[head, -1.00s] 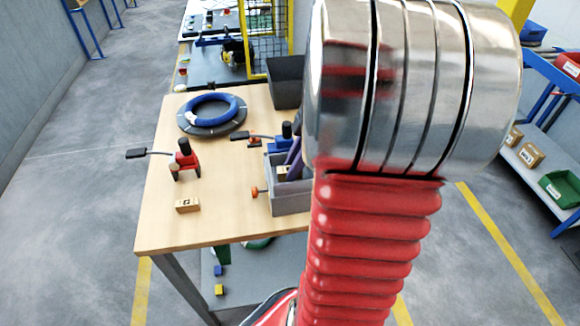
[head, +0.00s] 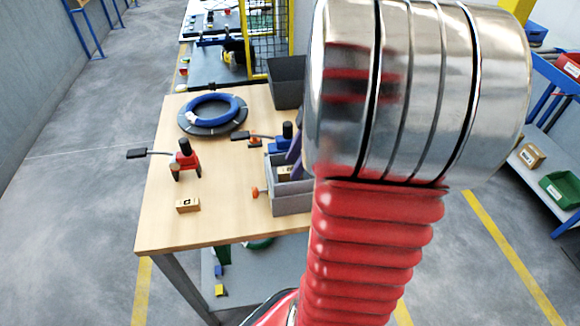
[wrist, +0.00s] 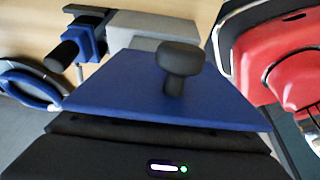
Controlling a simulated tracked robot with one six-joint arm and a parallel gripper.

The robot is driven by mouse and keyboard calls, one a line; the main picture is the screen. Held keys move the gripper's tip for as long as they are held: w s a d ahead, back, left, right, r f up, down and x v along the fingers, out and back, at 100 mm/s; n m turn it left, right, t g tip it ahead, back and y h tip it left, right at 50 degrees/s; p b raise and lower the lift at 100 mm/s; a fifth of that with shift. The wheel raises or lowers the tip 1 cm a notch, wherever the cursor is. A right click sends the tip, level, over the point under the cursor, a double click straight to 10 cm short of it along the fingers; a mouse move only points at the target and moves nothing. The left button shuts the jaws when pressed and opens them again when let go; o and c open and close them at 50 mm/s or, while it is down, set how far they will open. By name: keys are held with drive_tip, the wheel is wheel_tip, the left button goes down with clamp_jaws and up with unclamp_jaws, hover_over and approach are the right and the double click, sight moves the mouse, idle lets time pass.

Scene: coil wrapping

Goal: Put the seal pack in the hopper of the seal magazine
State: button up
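A small tan box (head: 188,205) with a dark mark, possibly the seal pack, lies on the wooden table near its front. A similar tan piece (head: 285,173) shows inside a grey bin (head: 290,205) with an orange knob, partly hidden by my arm; I cannot tell if this bin is the seal magazine. In the wrist view, my gripper's dark body (wrist: 165,155) fills the bottom edge. A blue plate (wrist: 120,92) with a black knob (wrist: 178,62) sits right in front of it. The fingers are hidden, so I cannot tell whether they hold anything.
A blue ring on a dark disc (head: 212,113) lies at the table's back left. A red tool (head: 186,156) and a blue tool (head: 283,140) with levers stand on the table. A dark grey bin (head: 287,80) stands behind.

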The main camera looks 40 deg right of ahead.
drive_tip(key=v, duration=1)
idle(0.4)
drive_tip(key=a+f+m+t+h, duration=0.1)
drive_tip(key=a+m+t+h, duration=0.2)
drive_tip(key=a+m, duration=0.8)
drive_tip(key=s+a, duration=0.1)
drive_tip(key=a, duration=1.6)
drive_tip(key=shift+a+f+h, duration=0.3)
drive_tip(key=shift+a+f, duration=0.1)
drive_tip(key=shift+c, duration=0.7)
